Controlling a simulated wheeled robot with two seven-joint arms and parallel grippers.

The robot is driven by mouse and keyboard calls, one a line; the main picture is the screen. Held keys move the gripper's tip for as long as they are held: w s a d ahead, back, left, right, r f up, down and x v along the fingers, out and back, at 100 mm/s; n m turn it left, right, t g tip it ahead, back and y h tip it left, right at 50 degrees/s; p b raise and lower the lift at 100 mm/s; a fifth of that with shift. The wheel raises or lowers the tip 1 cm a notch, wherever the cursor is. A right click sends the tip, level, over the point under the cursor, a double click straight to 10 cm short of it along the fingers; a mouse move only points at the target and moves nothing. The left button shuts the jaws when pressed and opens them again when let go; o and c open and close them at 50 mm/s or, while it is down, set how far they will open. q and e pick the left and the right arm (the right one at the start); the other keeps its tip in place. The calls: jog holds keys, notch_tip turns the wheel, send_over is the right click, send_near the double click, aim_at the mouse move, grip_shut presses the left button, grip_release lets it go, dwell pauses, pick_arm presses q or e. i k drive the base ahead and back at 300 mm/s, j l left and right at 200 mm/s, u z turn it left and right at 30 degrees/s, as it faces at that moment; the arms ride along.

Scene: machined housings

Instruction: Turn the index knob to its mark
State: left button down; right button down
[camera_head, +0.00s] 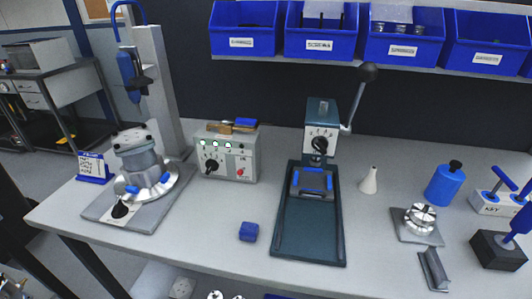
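Several black knobs show, and I cannot tell by label which is the index knob. One black knob (319,144) sits on the white marked face of the dark green lever press (322,107); its marks are too small to read. Another black knob (212,165) is on the front of the grey control box (243,153), below a row of green lights and left of a red button. A black knob or handle (121,210) lies at the front of the round metal housing's base plate (145,219). Neither gripper is in view, and nothing touches these knobs.
A small blue block (249,231) lies on the table (200,241). Right of the press stand a white cone (369,181), a blue bottle (445,184), and a metal chuck (420,217). Blue bins (403,37) hang behind. The table's front edge between block and housing is clear.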

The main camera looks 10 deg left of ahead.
aim_at(119, 211)
jog(key=u, duration=1.2)
jog(key=k+l+u, duration=0.15)
jog(key=k+l, duration=0.1)
